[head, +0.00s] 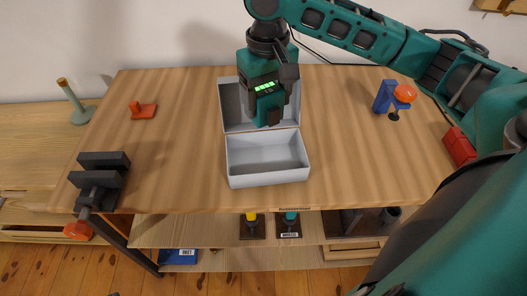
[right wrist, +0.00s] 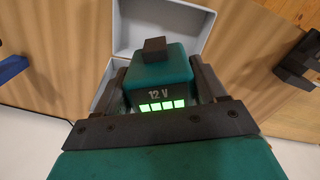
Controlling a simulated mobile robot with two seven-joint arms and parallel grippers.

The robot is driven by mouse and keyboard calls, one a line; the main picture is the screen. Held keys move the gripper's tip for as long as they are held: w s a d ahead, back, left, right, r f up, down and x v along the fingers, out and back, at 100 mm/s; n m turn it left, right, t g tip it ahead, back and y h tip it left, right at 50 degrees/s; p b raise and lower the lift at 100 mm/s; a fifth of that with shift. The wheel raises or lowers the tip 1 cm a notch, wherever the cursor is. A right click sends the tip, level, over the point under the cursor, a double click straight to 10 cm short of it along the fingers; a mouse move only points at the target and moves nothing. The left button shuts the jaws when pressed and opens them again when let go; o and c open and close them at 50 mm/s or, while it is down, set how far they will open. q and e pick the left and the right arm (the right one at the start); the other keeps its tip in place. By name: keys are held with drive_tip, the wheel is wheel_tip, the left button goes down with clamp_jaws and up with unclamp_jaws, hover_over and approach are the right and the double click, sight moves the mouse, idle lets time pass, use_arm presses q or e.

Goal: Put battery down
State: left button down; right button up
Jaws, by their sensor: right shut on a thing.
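My right gripper (head: 269,97) reaches down from the top of the head view and is shut on a teal battery (head: 267,107). In the right wrist view the battery (right wrist: 162,76) sits between the two dark fingers, with "12 V", lit green bars and a dark tab showing. An open light grey case (head: 267,178) stands on the table, its empty-looking tray toward me and its lid raised behind. The battery is in front of the lid in the head view; its height above the case is hard to tell. My left gripper is not in view.
The wooden workbench (head: 180,170) has a dark vise (head: 103,175) at its left corner, a small orange-red object (head: 143,110) at back left, a blue clamp (head: 384,96) at right and a red block (head: 459,147) at far right. Free table lies on both sides of the case.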

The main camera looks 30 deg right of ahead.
sight(267, 111)
wheel_tip(267, 111, down, 15)
drive_tip(key=shift+r+b, duration=0.1)
drive_tip(key=shift+b, duration=1)
drive_tip(key=shift+f, duration=0.25)
drive_tip(key=o, duration=1.2)
drive_tip(key=shift+f, duration=0.15)
wheel_tip(267, 111, up, 12)
drive_tip(key=shift+r+p, duration=0.2)
drive_tip(key=shift+p, duration=0.75)
